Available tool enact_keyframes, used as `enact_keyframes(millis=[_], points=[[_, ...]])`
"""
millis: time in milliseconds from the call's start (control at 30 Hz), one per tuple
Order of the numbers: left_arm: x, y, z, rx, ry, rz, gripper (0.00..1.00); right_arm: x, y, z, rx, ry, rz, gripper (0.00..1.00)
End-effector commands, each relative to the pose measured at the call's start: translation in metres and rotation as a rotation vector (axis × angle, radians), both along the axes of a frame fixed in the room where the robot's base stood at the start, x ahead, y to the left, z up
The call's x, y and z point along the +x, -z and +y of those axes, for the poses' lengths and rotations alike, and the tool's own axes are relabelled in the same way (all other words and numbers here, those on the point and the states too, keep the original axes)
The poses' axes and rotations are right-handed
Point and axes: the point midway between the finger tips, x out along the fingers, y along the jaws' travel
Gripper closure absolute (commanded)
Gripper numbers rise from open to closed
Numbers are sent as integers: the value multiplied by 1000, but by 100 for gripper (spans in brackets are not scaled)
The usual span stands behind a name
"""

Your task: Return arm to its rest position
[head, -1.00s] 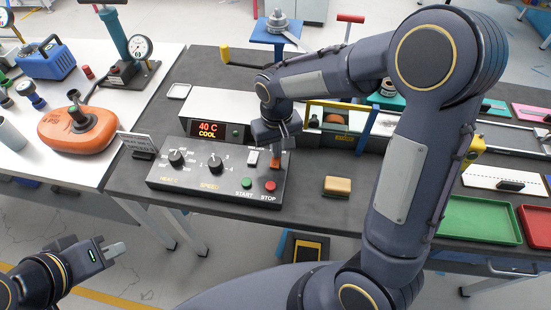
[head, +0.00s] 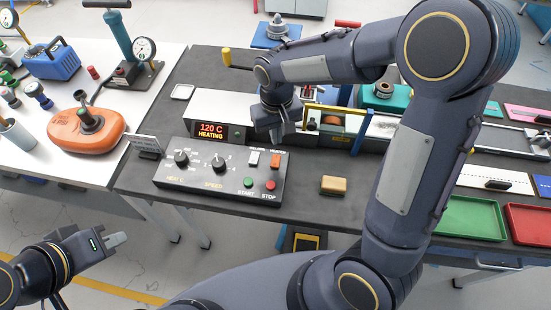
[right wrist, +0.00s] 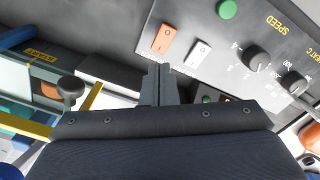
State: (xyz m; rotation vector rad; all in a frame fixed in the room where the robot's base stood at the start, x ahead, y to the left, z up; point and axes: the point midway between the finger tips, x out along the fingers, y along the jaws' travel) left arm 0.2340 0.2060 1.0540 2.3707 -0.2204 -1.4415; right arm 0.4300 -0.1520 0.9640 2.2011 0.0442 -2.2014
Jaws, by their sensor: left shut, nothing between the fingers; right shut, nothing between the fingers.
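My right arm (head: 405,180) reaches over the bench from the right. Its gripper (head: 277,138) is shut and empty, above the back edge of the control panel (head: 205,188). In the right wrist view the shut fingers (right wrist: 159,84) point towards the panel, near an orange switch (right wrist: 164,39) and a white switch (right wrist: 199,51). The orange switch (head: 275,160) shows just below the gripper in the head view, apart from it. The display (head: 211,131) reads 120 C HEATING. My left gripper (head: 117,240) is shut and empty, at the lower left, away from both tables.
A heat-sealing machine with a blue-yellow frame (head: 357,130) stands just right of my right gripper. A tan block (head: 334,185), a green tray (head: 468,217) and a red tray (head: 528,222) lie on the bench. A white table (head: 65,165) at left holds an orange inflatable (head: 87,130).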

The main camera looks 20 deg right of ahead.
Motion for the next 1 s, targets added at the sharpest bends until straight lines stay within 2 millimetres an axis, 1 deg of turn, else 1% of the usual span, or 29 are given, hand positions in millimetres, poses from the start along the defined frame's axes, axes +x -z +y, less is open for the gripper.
enact_keyframes(millis=[333, 467, 567, 700, 767, 900, 1000], points=[[0, 0, 0, 0, 0, 0, 100, -1, -1, -1, 2, 2, -2, 100], [0, 0, 0, 0, 0, 0, 100, -9, -13, -9, 34, 19, -18, 100], [0, 0, 0, 0, 0, 0, 100, -25, -31, -21, 85, 44, -49, 100], [0, 0, 0, 0, 0, 0, 100, -58, -57, -39, 172, 80, -110, 100], [0, 0, 0, 0, 0, 0, 100, -73, -66, -45, 204, 94, -141, 100], [0, 0, 0, 0, 0, 0, 100, -109, -82, -55, 271, 123, -217, 100], [0, 0, 0, 0, 0, 0, 100, -134, -89, -58, 310, 142, -277, 100]])
